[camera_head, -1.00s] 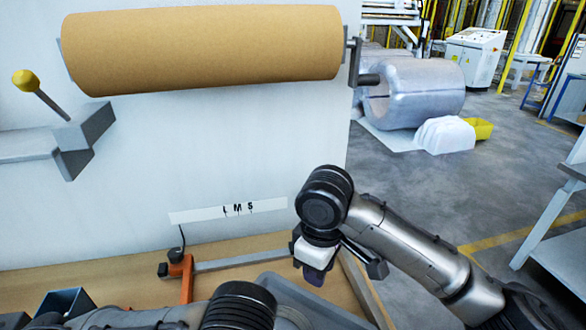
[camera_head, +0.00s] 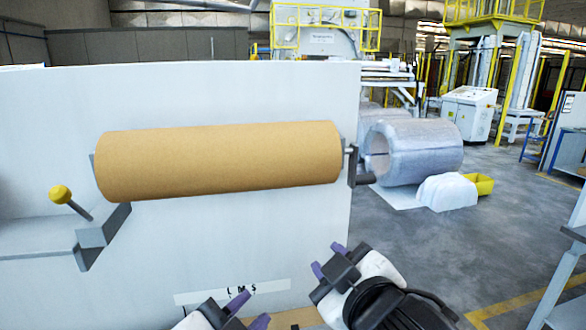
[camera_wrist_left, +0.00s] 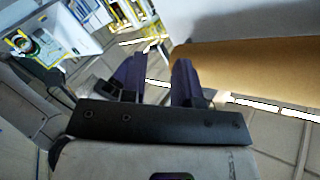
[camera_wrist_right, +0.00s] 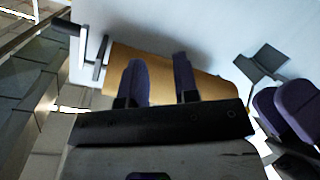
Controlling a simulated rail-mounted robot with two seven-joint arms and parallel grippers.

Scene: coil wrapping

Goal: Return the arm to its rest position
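My left gripper (camera_head: 248,312) is at the bottom edge of the head view, only its purple fingertips and part of its body showing. My right gripper (camera_head: 329,260) is to its right and a little higher, in front of the white panel's lower right edge. Both grippers point up and away from me. In the left wrist view the two fingers of the left gripper (camera_wrist_left: 158,78) stand apart with nothing between them. In the right wrist view the fingers of the right gripper (camera_wrist_right: 161,78) are also apart and empty. The left gripper's purple fingers (camera_wrist_right: 295,108) show at that view's right edge.
A brown paper roll (camera_head: 220,160) hangs on the white panel (camera_head: 300,95), above both grippers. A yellow-knobbed lever (camera_head: 60,195) is at the left. Open floor (camera_head: 470,245) lies to the right.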

